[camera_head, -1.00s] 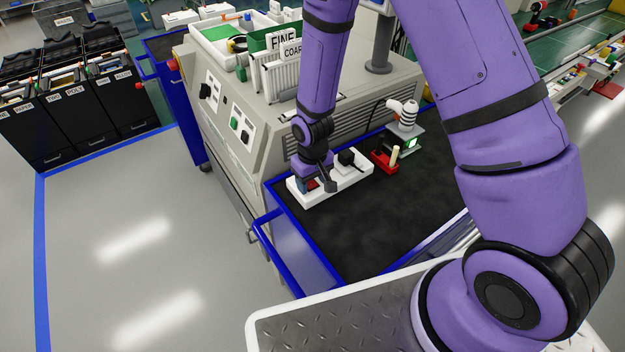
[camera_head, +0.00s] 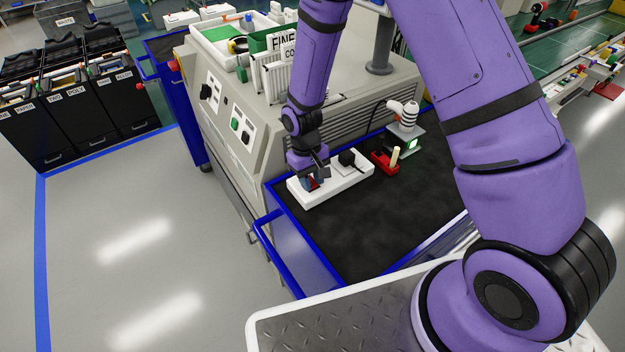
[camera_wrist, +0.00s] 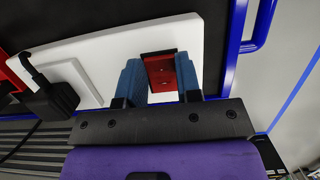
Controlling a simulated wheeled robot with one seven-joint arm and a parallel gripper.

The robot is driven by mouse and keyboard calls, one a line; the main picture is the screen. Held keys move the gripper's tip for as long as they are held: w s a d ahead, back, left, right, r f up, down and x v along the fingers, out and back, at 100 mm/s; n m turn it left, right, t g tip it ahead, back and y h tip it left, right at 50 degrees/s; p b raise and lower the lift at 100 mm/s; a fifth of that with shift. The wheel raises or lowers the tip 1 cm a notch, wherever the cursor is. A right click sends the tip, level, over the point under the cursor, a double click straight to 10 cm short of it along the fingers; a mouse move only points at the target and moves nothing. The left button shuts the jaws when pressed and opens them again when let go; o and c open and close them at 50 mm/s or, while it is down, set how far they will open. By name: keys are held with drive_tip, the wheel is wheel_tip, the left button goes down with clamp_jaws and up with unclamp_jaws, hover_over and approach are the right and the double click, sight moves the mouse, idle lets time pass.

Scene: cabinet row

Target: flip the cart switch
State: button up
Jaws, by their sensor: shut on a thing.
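The cart switch (camera_wrist: 160,72) is a red rocker set in a white power strip (camera_wrist: 105,38) in the wrist view. In the head view the white power strip (camera_head: 345,186) lies on the black cart top, and a bit of the red switch (camera_head: 314,184) shows at its left end. My gripper (camera_wrist: 158,72) has one blue finger on each side of the switch, shut on it. In the head view my gripper (camera_head: 310,182) is low over the strip's left end and partly hides the switch.
A black plug (camera_head: 347,158) sits in the strip to the right of my gripper. The grey machine (camera_head: 235,125) rises close behind. The black cart top (camera_head: 365,225) is clear in front.

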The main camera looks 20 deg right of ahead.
idle(0.4)
drive_tip(key=o, duration=0.9)
drive_tip(key=shift+w+v, duration=0.2)
drive_tip(key=shift+v, duration=5.25)
